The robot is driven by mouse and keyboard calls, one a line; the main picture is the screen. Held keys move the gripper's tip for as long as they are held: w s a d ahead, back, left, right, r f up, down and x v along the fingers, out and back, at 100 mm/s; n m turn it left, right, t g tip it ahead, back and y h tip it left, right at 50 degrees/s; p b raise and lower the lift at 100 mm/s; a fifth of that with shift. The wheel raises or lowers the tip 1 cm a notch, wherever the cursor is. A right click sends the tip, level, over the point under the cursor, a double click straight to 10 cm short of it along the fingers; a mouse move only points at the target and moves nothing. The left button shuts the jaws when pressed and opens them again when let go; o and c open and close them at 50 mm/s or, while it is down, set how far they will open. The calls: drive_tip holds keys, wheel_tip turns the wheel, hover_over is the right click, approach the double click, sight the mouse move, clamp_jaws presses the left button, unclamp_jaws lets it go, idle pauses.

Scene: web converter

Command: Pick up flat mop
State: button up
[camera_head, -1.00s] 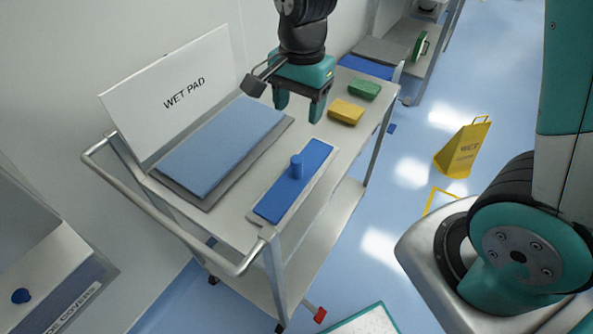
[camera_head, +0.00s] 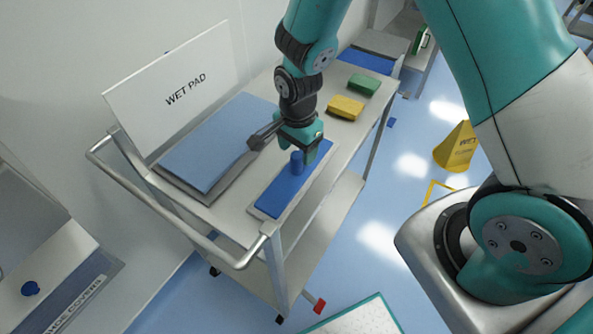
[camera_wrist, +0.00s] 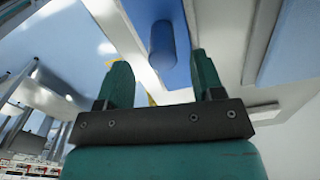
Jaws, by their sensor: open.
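The flat mop (camera_head: 272,202) is a blue rectangular pad on a pale base with a short blue upright knob (camera_head: 297,163). It lies on the top shelf of the cart, along its front edge. My gripper (camera_head: 302,158) is right over the knob end of the mop, fingers open and pointing down. In the wrist view the knob (camera_wrist: 162,45) shows ahead of and between the two open fingertips (camera_wrist: 165,68). Nothing is held. I cannot tell whether a finger touches the knob.
The metal cart (camera_head: 251,228) has a curved handle at its near end. A blue wet pad (camera_head: 215,150) lies beside the mop, with a "WET PAD" sign (camera_head: 190,70) behind it. Yellow (camera_head: 346,107) and green (camera_head: 363,84) sponges sit farther back. A yellow floor sign (camera_head: 456,148) stands right.

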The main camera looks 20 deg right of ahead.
sight(296, 155)
drive_tip(key=shift+w+a+f+p, duration=0.1)
drive_tip(key=shift+f+p, duration=0.4)
drive_tip(key=shift+f, duration=1.8)
drive_tip(key=c, duration=1.1)
drive_tip(key=shift+r, duration=0.1)
wheel_tip(296, 155, up, 20)
drive_tip(key=shift+b, duration=0.8)
